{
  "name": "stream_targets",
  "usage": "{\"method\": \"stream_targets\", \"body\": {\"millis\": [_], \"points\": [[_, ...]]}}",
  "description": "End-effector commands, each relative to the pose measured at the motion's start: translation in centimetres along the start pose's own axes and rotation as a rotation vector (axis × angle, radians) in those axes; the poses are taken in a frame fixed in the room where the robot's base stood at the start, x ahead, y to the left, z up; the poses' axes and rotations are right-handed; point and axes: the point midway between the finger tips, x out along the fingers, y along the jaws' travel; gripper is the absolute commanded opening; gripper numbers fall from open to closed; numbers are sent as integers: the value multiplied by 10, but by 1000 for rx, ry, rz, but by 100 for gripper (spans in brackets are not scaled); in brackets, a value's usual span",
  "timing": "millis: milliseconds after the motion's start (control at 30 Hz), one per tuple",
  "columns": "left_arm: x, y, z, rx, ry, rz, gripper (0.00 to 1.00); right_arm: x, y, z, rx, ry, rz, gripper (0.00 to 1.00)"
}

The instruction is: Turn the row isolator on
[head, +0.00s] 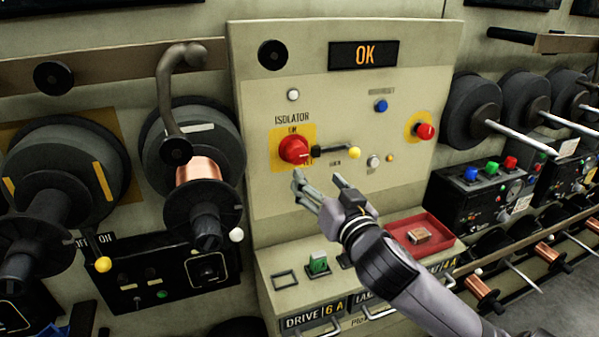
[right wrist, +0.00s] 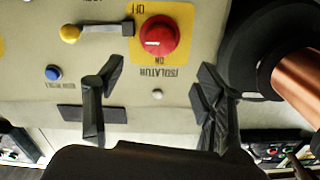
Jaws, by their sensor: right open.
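The isolator is a red round knob (head: 294,150) on a yellow plate on the cream panel, with the word ISOLATOR and ON above it. Its small white mark points right in the head view. The knob also shows in the right wrist view (right wrist: 158,37), upside down, with its mark toward the left; ON is on the near side and OFF on the far side. My right gripper (head: 318,182) is open and empty, just below the knob and apart from it. In the right wrist view its fingers (right wrist: 155,95) are spread wide, short of the knob. My left gripper is out of view.
A black lever with a yellow ball (head: 354,153) sticks out close to the knob's right. A red mushroom button (head: 424,131) is farther right. A wire spool (head: 198,172) stands out left of the panel. A red tray (head: 437,229) lies on the ledge below.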

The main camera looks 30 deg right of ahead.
Motion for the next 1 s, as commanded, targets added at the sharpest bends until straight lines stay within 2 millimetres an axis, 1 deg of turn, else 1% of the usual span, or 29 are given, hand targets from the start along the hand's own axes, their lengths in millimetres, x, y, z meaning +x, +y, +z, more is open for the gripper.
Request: {"method": "stream_targets", "body": {"millis": [33, 200, 267, 300, 500, 600, 700, 800, 1000], "points": [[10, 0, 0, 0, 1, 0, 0, 8, 0, 4, -1, 5, -2, 64], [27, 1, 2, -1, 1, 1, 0, 29, 1, 3, -2, 5, 0, 64], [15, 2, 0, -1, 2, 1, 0, 43, 0, -4, -2, 0, 3, 64], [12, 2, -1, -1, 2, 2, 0, 52, 0, -4, -1, -1, 4, 64], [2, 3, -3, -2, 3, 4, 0, 90, 0, -3, -1, -1, 3, 64], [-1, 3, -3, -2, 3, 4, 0, 102, 0, -2, 0, -1, 2, 64], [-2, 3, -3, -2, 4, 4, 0, 110, 0, -1, 1, -1, 2, 64], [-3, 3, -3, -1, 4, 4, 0, 114, 0, 0, 1, -1, 1, 64], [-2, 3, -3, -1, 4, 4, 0, 115, 0, 0, 1, -1, 1, 64]]}}
